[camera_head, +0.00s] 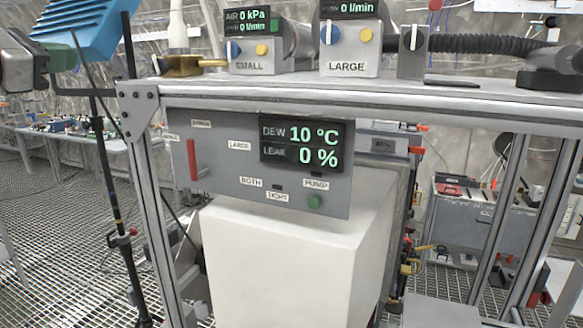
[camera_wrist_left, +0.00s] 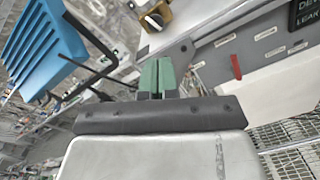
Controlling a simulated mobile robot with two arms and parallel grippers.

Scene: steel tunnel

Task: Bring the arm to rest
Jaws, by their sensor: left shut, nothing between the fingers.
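My left gripper (camera_head: 62,57) comes in at the upper left of the head view, beside the left end of the bench frame and in front of a blue ribbed object. In the left wrist view, its green fingers (camera_wrist_left: 157,75) are together with nothing between them. They point toward the corner of the bench frame. Whether they touch anything is hard to tell, but they look clear of it. My right gripper is in neither view.
The metal bench (camera_head: 350,95) carries the SMALL unit (camera_head: 249,66) and LARGE unit (camera_head: 347,70). A control panel (camera_head: 230,190) with a red handle (camera_head: 192,160) hangs below, above a white box (camera_head: 285,260). The blue ribbed object (camera_head: 85,28) and a black pole (camera_head: 118,215) stand close left. Grated floor shows at left.

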